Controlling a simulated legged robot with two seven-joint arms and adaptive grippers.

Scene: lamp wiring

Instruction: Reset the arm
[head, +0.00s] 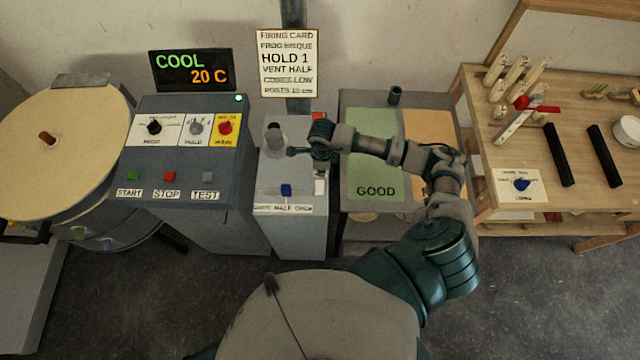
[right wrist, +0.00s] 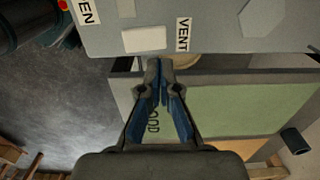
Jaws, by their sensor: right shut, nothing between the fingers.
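My right arm (head: 400,155) reaches in from the lower right and bends left across the sorting table. My right gripper (head: 292,151) is shut and empty, above the grey vent box (head: 265,230). In the right wrist view the gripper's blue-lined fingers (right wrist: 159,72) meet at the tips, with nothing between them. The vent box top (right wrist: 210,30) lies beyond the tips there, with a VENT label and a pale switch plate. My left gripper is not in view.
The control cabinet (head: 185,230) stands left of the vent box, under a display (head: 191,70) reading COOL 20 C. A round kiln (head: 90,110) is at far left. The GOOD mat (head: 373,135) lies under my forearm. A wooden bench (head: 590,185) with loose items is at right.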

